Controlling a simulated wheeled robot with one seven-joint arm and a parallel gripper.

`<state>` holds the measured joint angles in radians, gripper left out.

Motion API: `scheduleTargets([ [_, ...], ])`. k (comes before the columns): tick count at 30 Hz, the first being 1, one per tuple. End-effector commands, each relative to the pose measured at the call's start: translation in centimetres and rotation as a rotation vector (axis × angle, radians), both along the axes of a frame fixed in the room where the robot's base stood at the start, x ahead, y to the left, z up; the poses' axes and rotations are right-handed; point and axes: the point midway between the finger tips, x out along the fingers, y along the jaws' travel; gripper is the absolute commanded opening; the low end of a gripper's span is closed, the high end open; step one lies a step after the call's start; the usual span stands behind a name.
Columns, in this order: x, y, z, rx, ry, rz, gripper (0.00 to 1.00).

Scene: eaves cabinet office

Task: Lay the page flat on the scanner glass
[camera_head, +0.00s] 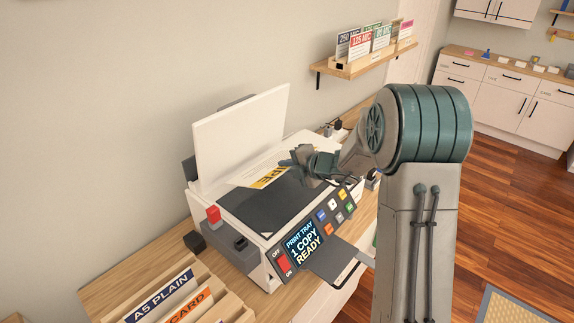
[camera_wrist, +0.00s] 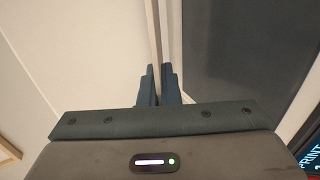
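The scanner (camera_head: 262,222) stands on the wooden counter with its white lid (camera_head: 240,135) raised. Its dark glass (camera_head: 265,208) also shows in the wrist view (camera_wrist: 245,50). The page (camera_head: 262,178), white with a yellow band and dark lettering, is over the back part of the glass, at an angle to it. I cannot tell how much of it touches the glass. My gripper (camera_head: 296,160) is low over the glass at the page's right end. In the wrist view its fingers (camera_wrist: 158,85) are nearly together and appear shut on the page; the grip itself is hidden.
A control panel (camera_head: 305,240) with a lit display and coloured buttons slopes along the scanner's front. An output tray (camera_head: 335,262) juts out below it. A file box (camera_head: 175,297) is at the lower left. A wall shelf (camera_head: 365,62) holds cards above.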

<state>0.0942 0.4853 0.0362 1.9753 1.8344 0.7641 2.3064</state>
Motion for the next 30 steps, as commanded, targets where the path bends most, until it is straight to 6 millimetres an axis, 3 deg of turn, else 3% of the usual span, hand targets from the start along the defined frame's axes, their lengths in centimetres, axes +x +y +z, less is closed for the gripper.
scheduleTargets([
  [1, 0.0, 0.1, -1.0, 0.0, -0.002, 0.002, 0.0],
  [15, -0.1, 0.1, -5.2, 0.001, -0.001, 0.002, 0.0],
  [28, -0.1, 0.1, -5.7, 0.001, -0.002, 0.003, 0.0],
  [30, -0.1, 0.1, -5.7, 0.001, -0.002, 0.003, 0.23],
])
